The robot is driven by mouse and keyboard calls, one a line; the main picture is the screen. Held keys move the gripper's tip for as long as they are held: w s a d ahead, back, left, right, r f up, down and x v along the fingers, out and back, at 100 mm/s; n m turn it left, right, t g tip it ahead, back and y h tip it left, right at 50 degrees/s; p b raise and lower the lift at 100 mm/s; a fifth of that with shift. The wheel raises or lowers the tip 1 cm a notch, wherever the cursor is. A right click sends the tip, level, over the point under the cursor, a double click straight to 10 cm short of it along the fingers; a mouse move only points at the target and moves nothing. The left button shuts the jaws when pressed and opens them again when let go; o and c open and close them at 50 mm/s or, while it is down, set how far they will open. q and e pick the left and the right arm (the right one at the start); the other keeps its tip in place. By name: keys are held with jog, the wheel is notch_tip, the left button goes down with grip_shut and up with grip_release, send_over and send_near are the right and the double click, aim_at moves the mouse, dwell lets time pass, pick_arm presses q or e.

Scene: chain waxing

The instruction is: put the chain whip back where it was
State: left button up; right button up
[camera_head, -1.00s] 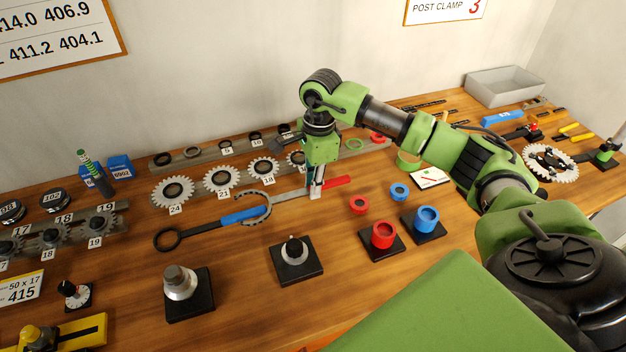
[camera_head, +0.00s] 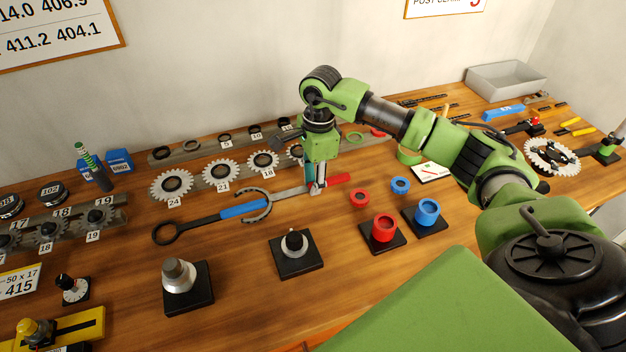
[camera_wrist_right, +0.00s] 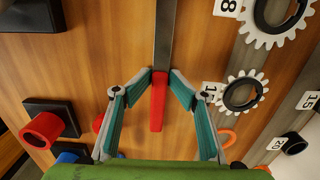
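The chain whip has a flat grey bar (camera_head: 290,194), a red handle (camera_head: 339,180) and a dark curved chain at its left end. It lies low along the table, and I cannot tell whether it touches the wood. My right gripper (camera_head: 317,188) points down at the bar where it meets the red handle. In the right wrist view, the fingertips (camera_wrist_right: 160,72) close in on both sides of the tool, with the red handle (camera_wrist_right: 157,105) between the fingers. My left gripper is not in view.
A blue-handled ring tool (camera_head: 240,211) lies left of the whip, by its chain. Numbered sprockets (camera_head: 222,174) stand behind on a rail. In front are a black-based post (camera_head: 295,243), a red cup (camera_head: 384,228) and a blue cup (camera_head: 427,212). Bare wood lies between them.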

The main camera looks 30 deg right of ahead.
jog(key=shift+s+f, duration=0.15)
jog(key=shift+r+p, duration=0.25)
jog(key=shift+p, duration=0.1)
jog(key=shift+r+p, duration=0.5)
notch_tip(320, 180, up, 12)
jog(key=b, duration=0.3)
jog(key=shift+d+b, duration=0.35)
jog(key=shift+d, duration=0.05)
jog(key=shift+f, duration=0.1)
